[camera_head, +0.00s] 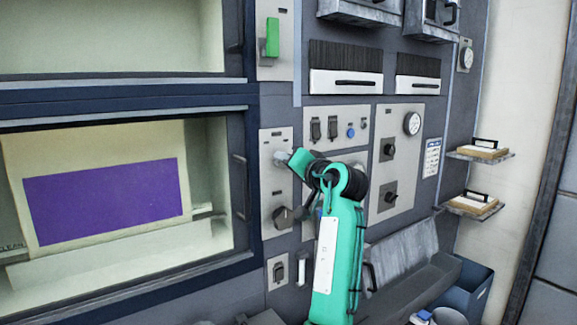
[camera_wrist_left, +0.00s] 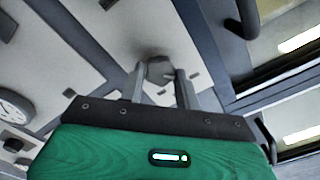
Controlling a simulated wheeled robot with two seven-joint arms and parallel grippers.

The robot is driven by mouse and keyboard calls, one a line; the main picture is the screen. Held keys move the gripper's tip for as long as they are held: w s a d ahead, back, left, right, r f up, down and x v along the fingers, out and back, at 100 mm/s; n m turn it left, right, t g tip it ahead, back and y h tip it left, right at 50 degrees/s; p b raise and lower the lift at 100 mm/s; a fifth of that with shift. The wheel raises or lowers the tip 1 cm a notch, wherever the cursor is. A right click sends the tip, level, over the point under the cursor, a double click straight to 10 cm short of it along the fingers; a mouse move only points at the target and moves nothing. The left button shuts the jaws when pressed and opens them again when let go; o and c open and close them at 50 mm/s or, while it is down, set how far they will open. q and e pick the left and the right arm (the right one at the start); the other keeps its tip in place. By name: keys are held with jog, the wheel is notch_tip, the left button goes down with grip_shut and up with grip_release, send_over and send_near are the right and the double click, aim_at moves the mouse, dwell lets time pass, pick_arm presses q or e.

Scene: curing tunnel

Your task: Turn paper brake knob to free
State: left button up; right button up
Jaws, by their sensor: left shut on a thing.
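My left gripper (camera_head: 284,157) is at the upper part of the narrow light panel beside the lower window. In the left wrist view, its two grey fingers (camera_wrist_left: 160,86) stand on either side of a grey faceted knob (camera_wrist_left: 158,69) and are shut on it. In the head view the gripper and wrist cover much of that spot. The panel lettering is too small to read, so I cannot tell the knob's label or setting. My right gripper is not in view.
A dark rotary knob (camera_head: 283,216) sits lower on the same panel. A green handle (camera_head: 272,37) is above. The window (camera_head: 103,200) on the left shows a purple sheet. A blue bin (camera_head: 466,291) stands lower right.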

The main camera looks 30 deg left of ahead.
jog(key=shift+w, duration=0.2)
pick_arm(q)
jog(key=shift+f, duration=0.1)
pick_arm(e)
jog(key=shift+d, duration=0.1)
pick_arm(q)
jog(key=o, duration=1)
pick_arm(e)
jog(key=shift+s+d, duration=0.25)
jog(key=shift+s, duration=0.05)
pick_arm(q)
jog(key=b+v, duration=0.3)
jog(key=v, duration=1)
jog(key=shift+s+d+b, duration=0.2)
jog(key=shift+d+b, duration=0.1)
jog(key=shift+d, duration=0.05)
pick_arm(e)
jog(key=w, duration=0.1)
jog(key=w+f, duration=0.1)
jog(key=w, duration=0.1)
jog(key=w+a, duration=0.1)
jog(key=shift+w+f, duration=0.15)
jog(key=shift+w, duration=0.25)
